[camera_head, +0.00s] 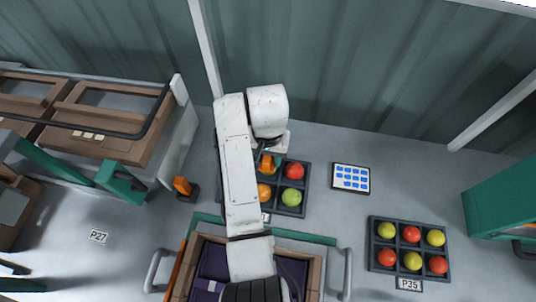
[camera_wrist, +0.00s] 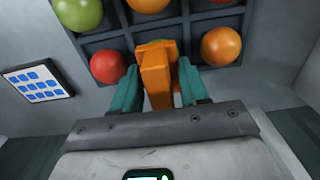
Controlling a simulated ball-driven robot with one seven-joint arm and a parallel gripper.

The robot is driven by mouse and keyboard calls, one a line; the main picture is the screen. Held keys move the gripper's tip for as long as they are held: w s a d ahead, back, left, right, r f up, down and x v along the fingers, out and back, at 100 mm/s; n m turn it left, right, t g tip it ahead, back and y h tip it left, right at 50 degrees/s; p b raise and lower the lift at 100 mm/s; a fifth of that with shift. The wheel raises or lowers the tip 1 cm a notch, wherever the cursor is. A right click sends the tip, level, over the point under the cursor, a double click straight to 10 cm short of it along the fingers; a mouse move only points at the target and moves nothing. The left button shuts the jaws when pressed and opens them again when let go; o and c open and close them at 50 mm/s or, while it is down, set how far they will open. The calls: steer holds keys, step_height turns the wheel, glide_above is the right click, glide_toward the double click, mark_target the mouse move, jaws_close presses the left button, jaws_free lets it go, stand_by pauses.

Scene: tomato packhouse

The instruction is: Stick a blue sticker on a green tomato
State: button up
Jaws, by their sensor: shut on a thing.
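The green tomato (camera_head: 291,197) sits in the dark tray (camera_head: 306,186) under my arm. It also shows at the top left of the wrist view (camera_wrist: 78,12). My gripper (camera_wrist: 158,68) has teal fingers shut on an orange block-shaped tool (camera_wrist: 155,80); the tool also shows in the head view (camera_head: 267,164). The tool is over the tray's middle compartment, beside the red tomato (camera_wrist: 108,66). A tomato partly hidden behind it shows a greenish-orange edge. The blue stickers (camera_head: 351,178) lie on a white, dark-edged card right of the tray. The tool's underside is hidden.
A second tray (camera_head: 372,245) of red and yellow tomatoes stands at right. A similar orange item (camera_head: 183,187) stands on a dark base at left. Brown-topped benches (camera_head: 120,140) and a green structure (camera_head: 500,200) flank the surface. Free grey surface lies around the sticker card.

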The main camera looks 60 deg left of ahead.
step_height(320, 180, up, 5)
steer(key=p, duration=0.4)
steer(key=shift+f, duration=0.15)
steer(key=shift+r, duration=1.15)
steer(key=shift+s, duration=0.1)
